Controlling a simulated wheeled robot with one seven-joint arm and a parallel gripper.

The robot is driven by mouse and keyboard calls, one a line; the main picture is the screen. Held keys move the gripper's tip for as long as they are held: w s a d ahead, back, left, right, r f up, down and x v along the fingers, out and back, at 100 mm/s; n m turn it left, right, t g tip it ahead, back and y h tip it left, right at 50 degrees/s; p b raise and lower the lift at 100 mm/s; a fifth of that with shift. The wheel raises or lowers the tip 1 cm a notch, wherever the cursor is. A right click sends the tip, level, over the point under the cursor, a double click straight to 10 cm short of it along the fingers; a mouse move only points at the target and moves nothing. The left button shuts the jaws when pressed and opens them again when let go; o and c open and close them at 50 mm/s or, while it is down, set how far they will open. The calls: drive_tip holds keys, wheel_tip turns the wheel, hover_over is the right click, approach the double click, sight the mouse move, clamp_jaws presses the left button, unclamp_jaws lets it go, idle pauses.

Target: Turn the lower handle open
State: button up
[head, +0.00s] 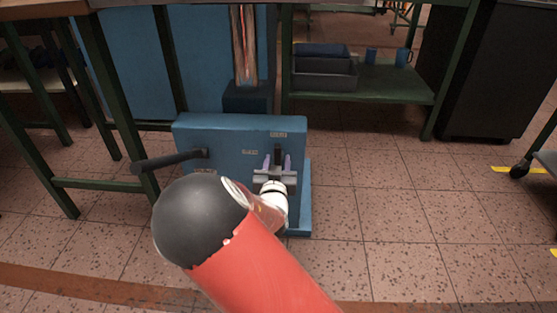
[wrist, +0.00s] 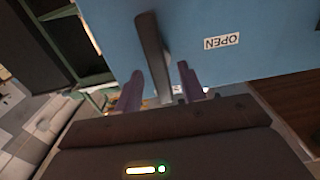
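A blue box (head: 225,135) on the floor carries two dark handles. One handle (head: 175,160) sticks out to the left from its left part. The other handle (head: 278,152) is on its right part, at my gripper (head: 277,160). In the wrist view this dark bar-like handle (wrist: 152,50) passes between the two purple fingers of my gripper (wrist: 160,76). The fingers stand apart, with a gap showing on each side of the handle. My arm hides part of the box's lower front.
A green-framed table leg (head: 110,90) stands to the left of the box. A green shelf (head: 380,85) with grey bins (head: 325,72) and blue cups is behind at right. A black cabinet (head: 490,75) stands far right. Tiled floor (head: 400,220) right of the box is clear.

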drive_tip(key=shift+w, duration=1.1)
drive_tip(key=shift+c, duration=0.3)
clamp_jaws()
